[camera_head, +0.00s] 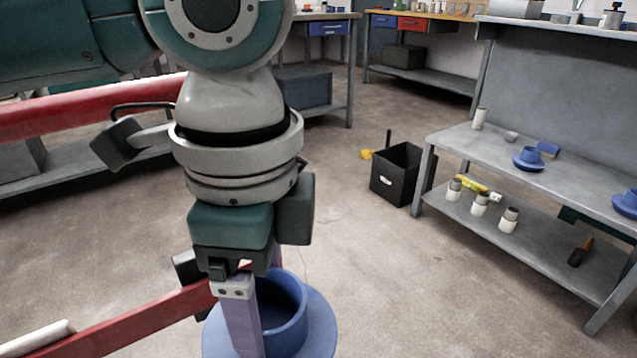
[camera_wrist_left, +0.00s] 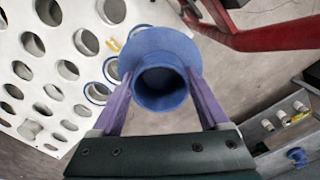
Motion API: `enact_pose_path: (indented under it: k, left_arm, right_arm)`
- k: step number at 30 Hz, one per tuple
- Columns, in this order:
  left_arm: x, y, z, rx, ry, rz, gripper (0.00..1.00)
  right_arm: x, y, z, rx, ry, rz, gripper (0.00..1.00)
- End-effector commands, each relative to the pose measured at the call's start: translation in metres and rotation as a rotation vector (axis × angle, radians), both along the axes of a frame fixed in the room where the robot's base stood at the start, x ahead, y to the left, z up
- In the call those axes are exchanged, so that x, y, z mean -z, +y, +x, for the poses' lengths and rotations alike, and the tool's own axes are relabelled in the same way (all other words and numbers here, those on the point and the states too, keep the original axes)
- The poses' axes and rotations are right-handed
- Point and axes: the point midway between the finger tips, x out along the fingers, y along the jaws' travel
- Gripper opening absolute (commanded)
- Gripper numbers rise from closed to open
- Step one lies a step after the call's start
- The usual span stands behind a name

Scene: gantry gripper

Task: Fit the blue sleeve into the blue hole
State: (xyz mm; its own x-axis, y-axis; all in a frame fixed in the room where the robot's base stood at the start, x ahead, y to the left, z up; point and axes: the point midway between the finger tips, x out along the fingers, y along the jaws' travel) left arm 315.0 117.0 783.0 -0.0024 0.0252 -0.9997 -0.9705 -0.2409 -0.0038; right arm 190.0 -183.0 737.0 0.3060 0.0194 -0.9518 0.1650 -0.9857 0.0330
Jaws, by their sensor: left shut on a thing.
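The blue sleeve (camera_head: 287,308) is a short tube with a wide flange, low in the head view. My left gripper (camera_head: 250,335) comes down from above and is shut on it; one purple finger shows against it. In the left wrist view the sleeve (camera_wrist_left: 160,88) sits between both purple fingers of the gripper (camera_wrist_left: 161,95), its open end facing the camera. A white panel (camera_wrist_left: 30,92) with many round holes is at the left there. A few holes near the sleeve have blue rims (camera_wrist_left: 97,92); I cannot tell which is the blue hole. My right gripper is not seen.
A red beam (camera_head: 140,318) runs close by the gripper. A grey two-level bench (camera_head: 475,150) at the right holds another blue flanged part (camera_head: 528,158) and several white-and-grey cylinders (camera_head: 480,205).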

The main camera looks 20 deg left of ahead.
Motion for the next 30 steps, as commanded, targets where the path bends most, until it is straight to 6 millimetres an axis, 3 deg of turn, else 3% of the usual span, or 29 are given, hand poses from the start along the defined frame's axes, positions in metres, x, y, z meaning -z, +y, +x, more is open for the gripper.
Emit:
enact_pose_path:
  k: [1, 3, 9, 12, 18, 30]
  left_arm:
    - [0.044, -0.005, -0.005, 0.069, 0.007, -0.004, 0.08]
    - [0.078, -0.009, -0.01, 0.171, 0.008, -0.005, 0.08]
    - [0.165, -0.023, -0.027, 0.447, 0.01, -0.016, 0.08]
    - [0.196, -0.028, -0.034, 0.553, 0.009, -0.021, 0.08]
    - [0.225, -0.035, -0.041, 0.677, 0.006, -0.025, 0.08]
    - [0.225, -0.035, -0.042, 0.699, 0.006, -0.024, 0.08]
  right_arm:
    - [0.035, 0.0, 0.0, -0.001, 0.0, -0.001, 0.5]
    - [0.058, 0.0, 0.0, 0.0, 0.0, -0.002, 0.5]
    - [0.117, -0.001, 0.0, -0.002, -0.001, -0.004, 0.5]
    - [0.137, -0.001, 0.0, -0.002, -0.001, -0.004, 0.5]
    - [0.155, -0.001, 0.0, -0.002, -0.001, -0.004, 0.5]
    - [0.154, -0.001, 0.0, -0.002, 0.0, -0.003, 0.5]
